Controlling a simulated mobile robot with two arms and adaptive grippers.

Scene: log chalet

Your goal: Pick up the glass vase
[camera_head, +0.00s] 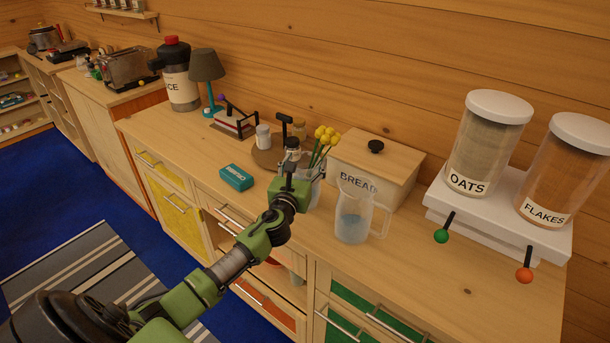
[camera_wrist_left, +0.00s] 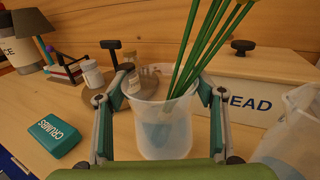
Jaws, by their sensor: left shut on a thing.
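The glass vase (camera_head: 314,190) is translucent and stands upright on the wooden counter, with yellow flowers (camera_head: 326,136) in it. In the left wrist view the vase (camera_wrist_left: 162,125) fills the middle, and green stems (camera_wrist_left: 205,45) lean out to the upper right. My left gripper (camera_head: 298,178) is shut on the vase, one finger on each side of it. In the head view the gripper hides part of the vase. I cannot tell whether its base touches the counter. My right gripper is not in view.
A clear pitcher (camera_head: 352,222) stands close on the right, in front of the bread box (camera_head: 378,165). A teal crumbs box (camera_head: 236,177) lies to the left. A round wooden board (camera_head: 268,158) with shakers is behind. Oats (camera_head: 487,145) and flakes (camera_head: 565,170) dispensers stand far right.

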